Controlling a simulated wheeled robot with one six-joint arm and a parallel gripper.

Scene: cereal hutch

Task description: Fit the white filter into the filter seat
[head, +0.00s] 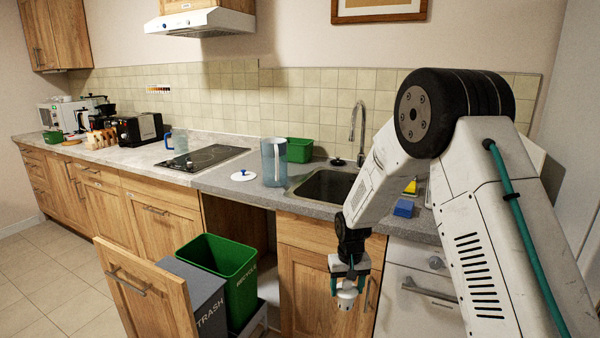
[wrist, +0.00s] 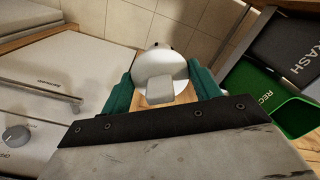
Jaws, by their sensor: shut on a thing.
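My gripper (head: 347,284) hangs low in front of the wooden cabinet door, below the counter edge, shut on the white filter (head: 347,299). In the wrist view the filter (wrist: 160,67) is a round white piece with a pale grey block on it. It sits between the two teal fingers of my gripper (wrist: 163,90). A bluish see-through pitcher (head: 273,163) stands upright on the counter left of the sink, apart from my gripper. A white lid with a blue knob (head: 243,175) lies beside it. I cannot make out the filter seat.
The sink (head: 325,186) lies right of the pitcher, with a green tub (head: 299,150) behind. A blue block (head: 403,208) is near the counter edge. Below, a pulled-out drawer holds a green recycle bin (head: 238,270) and grey trash bin (head: 195,290). A hob (head: 203,158) is further left.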

